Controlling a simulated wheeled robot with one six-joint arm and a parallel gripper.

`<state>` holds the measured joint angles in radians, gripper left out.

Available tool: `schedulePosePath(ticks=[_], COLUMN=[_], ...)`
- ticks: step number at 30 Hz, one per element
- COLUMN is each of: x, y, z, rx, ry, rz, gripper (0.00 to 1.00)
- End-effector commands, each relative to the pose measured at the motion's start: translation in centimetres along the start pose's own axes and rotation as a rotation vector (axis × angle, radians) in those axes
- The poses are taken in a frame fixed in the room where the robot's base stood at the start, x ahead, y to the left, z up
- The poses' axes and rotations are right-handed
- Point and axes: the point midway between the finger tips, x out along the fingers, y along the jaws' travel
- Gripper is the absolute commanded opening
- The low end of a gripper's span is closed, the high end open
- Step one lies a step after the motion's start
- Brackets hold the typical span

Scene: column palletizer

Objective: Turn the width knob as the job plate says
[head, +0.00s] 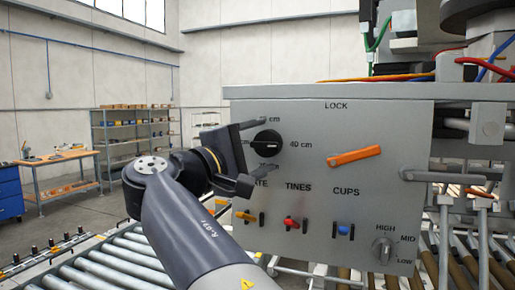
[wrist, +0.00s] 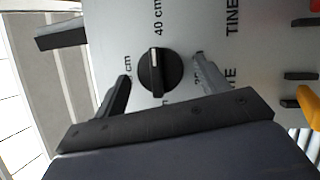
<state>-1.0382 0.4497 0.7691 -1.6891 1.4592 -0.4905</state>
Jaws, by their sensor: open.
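The width knob (head: 267,143) is a round black dial on the grey control panel, with labels around it. It also shows in the wrist view (wrist: 160,72), where its white pointer line points to the "40 cm" label. Other labels around it are partly hidden. My gripper (head: 256,152) is open in front of the panel. In the wrist view its two fingers (wrist: 161,68) stand on either side of the knob, with a gap on both sides. I see no job plate in these views.
An orange LOCK lever (head: 354,156) is right of the knob. Below are yellow (head: 246,217), red (head: 291,223) and blue (head: 344,230) switches and a HIGH/MID/LOW selector (head: 382,249). A grey handle (head: 437,177) juts out at right. Roller conveyors (head: 110,262) run at lower left.

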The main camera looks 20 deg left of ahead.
Motion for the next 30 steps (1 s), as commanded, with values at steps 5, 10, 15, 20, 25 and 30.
schedulePosePath(ticks=[5,10,15,20,25,30], x=[-1.0,-4.2,-7.6,-9.9,-10.8,-10.8], y=[-0.1,-0.2,-0.2,-0.1,0.0,0.0], z=[-0.1,-0.2,-0.1,-0.1,0.0,0.0], rx=[0.001,0.001,0.001,0.0,0.0,0.0], ry=[0.003,0.006,0.005,0.002,0.001,0.0], rz=[0.001,0.001,0.001,0.001,0.0,0.0], gripper=[0.7,0.7,0.7,0.7,0.7,0.7])
